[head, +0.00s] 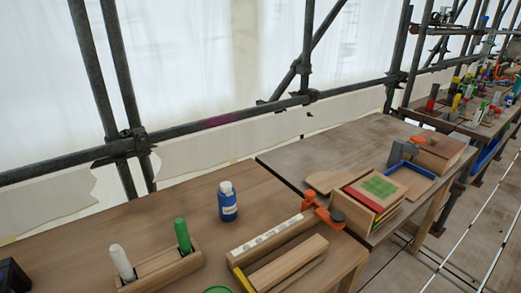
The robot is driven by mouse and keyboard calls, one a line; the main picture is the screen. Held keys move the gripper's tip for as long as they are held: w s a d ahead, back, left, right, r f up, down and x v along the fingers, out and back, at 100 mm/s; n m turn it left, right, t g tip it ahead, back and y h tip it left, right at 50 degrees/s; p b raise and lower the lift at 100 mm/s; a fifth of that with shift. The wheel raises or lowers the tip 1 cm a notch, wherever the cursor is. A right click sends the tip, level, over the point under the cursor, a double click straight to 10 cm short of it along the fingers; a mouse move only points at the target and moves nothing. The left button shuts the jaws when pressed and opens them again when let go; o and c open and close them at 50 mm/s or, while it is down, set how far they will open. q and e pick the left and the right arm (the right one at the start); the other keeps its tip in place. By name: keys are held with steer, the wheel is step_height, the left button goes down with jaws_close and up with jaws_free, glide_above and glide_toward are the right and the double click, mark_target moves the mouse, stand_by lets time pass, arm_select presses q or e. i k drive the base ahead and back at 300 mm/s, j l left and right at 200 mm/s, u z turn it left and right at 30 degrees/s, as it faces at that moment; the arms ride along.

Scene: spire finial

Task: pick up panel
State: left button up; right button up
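No gripper or arm of mine can be made out in the head view. A flat panel with a green patterned face and a pale border (380,187) lies tilted on top of a wooden rack (361,196) on the right-hand bench. Red and other coloured edges show below it in the rack. A thin flat wooden board (329,181) lies on the bench just left of the rack. I cannot tell for certain which of these is the task's panel.
A blue bottle (228,203) stands on the near bench (150,223). A wooden holder (162,272) bears a white and a green marker. Orange clamps (310,199) sit near the bench edge. Scaffold poles (220,121) run behind. A blue tray (412,181) lies beside the rack.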

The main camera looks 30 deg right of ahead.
mark_target(376, 191)
steer(key=l+z, duration=0.1)
steer(key=z, duration=1.75)
steer(key=k+l, duration=0.05)
steer(key=l, duration=0.05)
